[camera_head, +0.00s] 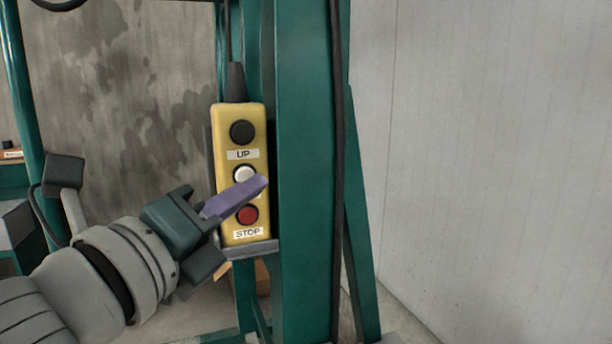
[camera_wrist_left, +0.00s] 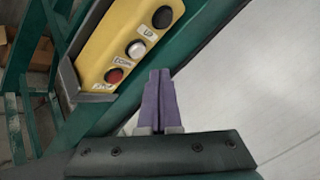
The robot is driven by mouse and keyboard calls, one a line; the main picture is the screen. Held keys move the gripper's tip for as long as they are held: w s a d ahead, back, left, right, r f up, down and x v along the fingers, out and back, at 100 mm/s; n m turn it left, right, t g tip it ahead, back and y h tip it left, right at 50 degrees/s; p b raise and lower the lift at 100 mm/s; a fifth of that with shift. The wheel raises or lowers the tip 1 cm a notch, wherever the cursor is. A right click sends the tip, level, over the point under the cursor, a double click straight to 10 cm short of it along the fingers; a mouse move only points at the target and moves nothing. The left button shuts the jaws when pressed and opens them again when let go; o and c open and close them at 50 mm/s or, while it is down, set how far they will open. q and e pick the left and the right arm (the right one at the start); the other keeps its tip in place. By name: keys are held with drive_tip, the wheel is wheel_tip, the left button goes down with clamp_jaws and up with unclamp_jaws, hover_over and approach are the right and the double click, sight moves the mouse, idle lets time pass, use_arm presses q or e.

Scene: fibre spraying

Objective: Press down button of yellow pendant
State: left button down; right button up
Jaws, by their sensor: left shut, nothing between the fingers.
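The yellow pendant (camera_head: 228,200) hangs upright on a green post, with a black button marked UP (camera_head: 242,132) at the top, a white button (camera_head: 244,174) in the middle and a red button marked STOP (camera_head: 247,215) at the bottom. In the left wrist view the pendant (camera_wrist_left: 105,50) is tilted, and the white button (camera_wrist_left: 136,49) carries the label DOWN. My left gripper (camera_head: 262,184) is shut and empty, its purple fingertips in front of the pendant just below the white button, partly covering its label. In the left wrist view the fingertips (camera_wrist_left: 159,75) show apart from the button. My right gripper is not in view.
The green post (camera_head: 305,150) stands right of the pendant, with a dark cable (camera_head: 338,150) along it. A grey bracket (camera_head: 250,249) sits under the pendant. A pale wall (camera_head: 490,150) lies to the right, with free room in front of it.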

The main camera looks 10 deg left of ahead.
sight(254, 173)
use_arm(q)
drive_tip(key=shift+w+a, duration=0.55)
drive_tip(key=shift+w, duration=0.3)
drive_tip(key=shift+w+a, duration=0.1)
drive_tip(key=shift+w, duration=0.05)
idle(1.4)
drive_tip(key=shift+w+a, duration=0.15)
drive_tip(key=shift+w, duration=0.05)
drive_tip(key=shift+w+a, duration=0.35)
drive_tip(key=shift+w, duration=0.15)
idle(1.3)
drive_tip(key=shift+s+d, duration=0.6)
drive_tip(key=shift+s, duration=0.3)
